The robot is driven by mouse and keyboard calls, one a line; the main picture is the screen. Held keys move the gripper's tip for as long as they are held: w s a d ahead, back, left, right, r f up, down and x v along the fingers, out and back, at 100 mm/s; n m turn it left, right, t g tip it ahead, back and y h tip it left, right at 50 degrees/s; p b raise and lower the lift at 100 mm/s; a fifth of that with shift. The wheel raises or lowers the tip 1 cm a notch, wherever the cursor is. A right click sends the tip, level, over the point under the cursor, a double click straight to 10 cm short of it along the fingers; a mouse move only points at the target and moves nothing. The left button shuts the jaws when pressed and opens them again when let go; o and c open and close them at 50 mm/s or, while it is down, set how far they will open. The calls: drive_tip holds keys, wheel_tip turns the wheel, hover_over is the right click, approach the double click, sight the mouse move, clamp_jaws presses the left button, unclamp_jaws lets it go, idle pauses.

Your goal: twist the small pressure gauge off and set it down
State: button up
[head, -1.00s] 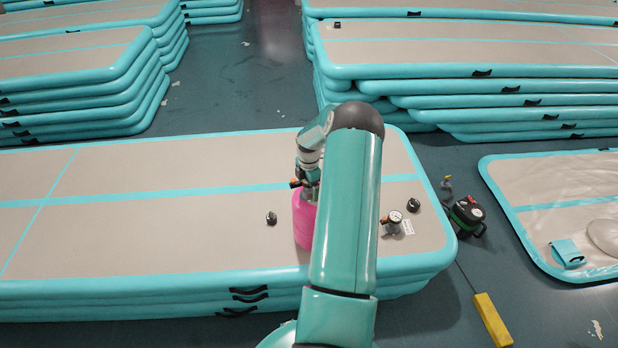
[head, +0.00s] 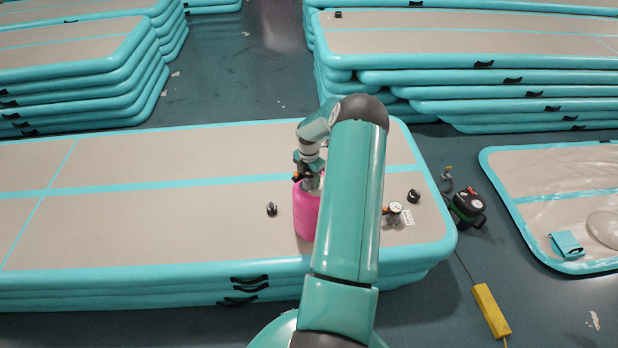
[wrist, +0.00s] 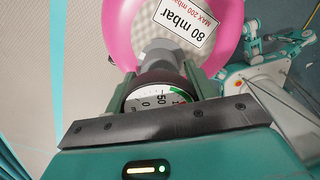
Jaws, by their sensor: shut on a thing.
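A pink inflatable piece (head: 305,212) with a rounded rim stands on the nearest track, partly hidden by my arm. In the wrist view the pink piece (wrist: 121,37) carries a white label (wrist: 187,27) reading 80 mbar, MAX 200 mbar. A small round pressure gauge (wrist: 152,101) with a white dial and green band sits between my fingers, in line with a grey fitting at the pink piece. My gripper (wrist: 160,92) is shut on this gauge; in the head view my gripper (head: 309,180) is over the pink piece. I cannot tell whether the gauge is still threaded on.
Black caps lie at left (head: 272,209) and right (head: 414,196). A black and green pump (head: 467,209) and a yellow block (head: 492,311) are on the floor. The track's left part is clear.

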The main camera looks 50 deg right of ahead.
drive_tip(key=shift+n, duration=0.8)
drive_tip(key=n, duration=0.4)
drive_tip(key=shift+n, duration=0.6)
drive_tip(key=n, duration=0.4)
drive_tip(key=shift+n, duration=0.3)
drive_tip(key=shift+r, duration=0.2)
drive_tip(key=shift+r, duration=2.35)
